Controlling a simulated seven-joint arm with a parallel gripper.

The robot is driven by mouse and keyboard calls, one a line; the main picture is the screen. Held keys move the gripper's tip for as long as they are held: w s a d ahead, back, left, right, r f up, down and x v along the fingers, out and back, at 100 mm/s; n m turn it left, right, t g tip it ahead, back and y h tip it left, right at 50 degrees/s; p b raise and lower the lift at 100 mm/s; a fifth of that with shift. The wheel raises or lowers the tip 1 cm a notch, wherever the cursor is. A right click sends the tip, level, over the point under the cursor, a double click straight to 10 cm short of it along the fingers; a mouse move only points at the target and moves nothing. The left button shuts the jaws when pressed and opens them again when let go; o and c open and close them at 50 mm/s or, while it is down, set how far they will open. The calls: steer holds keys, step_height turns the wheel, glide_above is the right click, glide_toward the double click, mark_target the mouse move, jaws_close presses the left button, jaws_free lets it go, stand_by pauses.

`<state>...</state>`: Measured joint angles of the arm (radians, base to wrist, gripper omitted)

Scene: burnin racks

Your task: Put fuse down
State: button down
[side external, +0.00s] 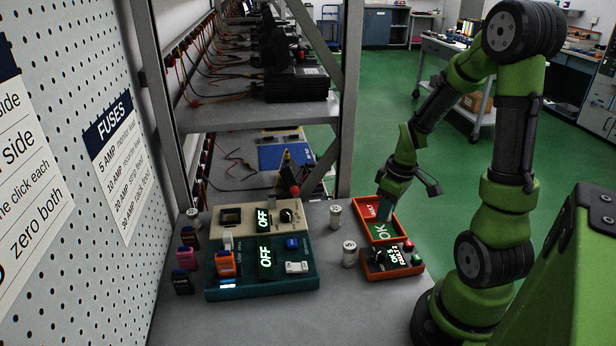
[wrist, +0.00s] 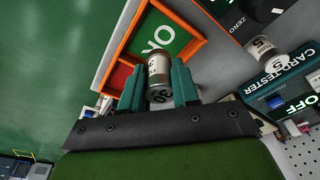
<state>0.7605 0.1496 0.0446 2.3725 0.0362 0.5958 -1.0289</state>
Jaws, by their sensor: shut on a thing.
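My gripper (wrist: 158,85) is shut on a fuse (wrist: 158,72), a pale cylinder with dark ends marked 30, between its two teal fingers in the wrist view. In the side view my gripper (side external: 384,208) is low over the orange-rimmed tray (side external: 398,221), and the fuse is hidden there. The tray has a green OK compartment (side external: 383,232) and a red compartment (side external: 368,210). The wrist view also shows the green OK floor (wrist: 160,35) and the red floor (wrist: 121,77) close by the fuse. I cannot tell whether the fuse touches the tray.
An orange meter box (side external: 392,260) stands in front of the tray. Pale fuses stand left of it, one (side external: 335,215) behind another (side external: 349,254). A teal card tester (side external: 262,288) and beige box (side external: 232,231) are further left, beside several small coloured cards (side external: 187,257).

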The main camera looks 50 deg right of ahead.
steer(key=shift+f, duration=1.65)
steer(key=shift+f, duration=0.1)
steer(key=c, duration=0.8)
jaws_free()
step_height(320, 180, up, 11)
steer(key=s, duration=0.2)
steer(key=a+r+m+t, duration=0.1)
steer(key=a+r, duration=0.3)
steer(key=a, duration=0.3)
steer(key=w+a+r+m+t+y, duration=0.1)
steer(key=a+r+t, duration=0.1)
steer(key=a, duration=0.5)
steer(key=a+r+m+t+y, duration=0.1)
steer(key=a+r+m+t, duration=0.1)
steer(key=a+r, duration=0.3)
steer(key=shift+w+a+r, duration=0.15)
steer(key=shift+w+a, duration=0.05)
steer(key=shift+a, duration=0.45)
steer(key=shift+w+a+r, duration=0.15)
steer(key=shift+a, duration=0.45)
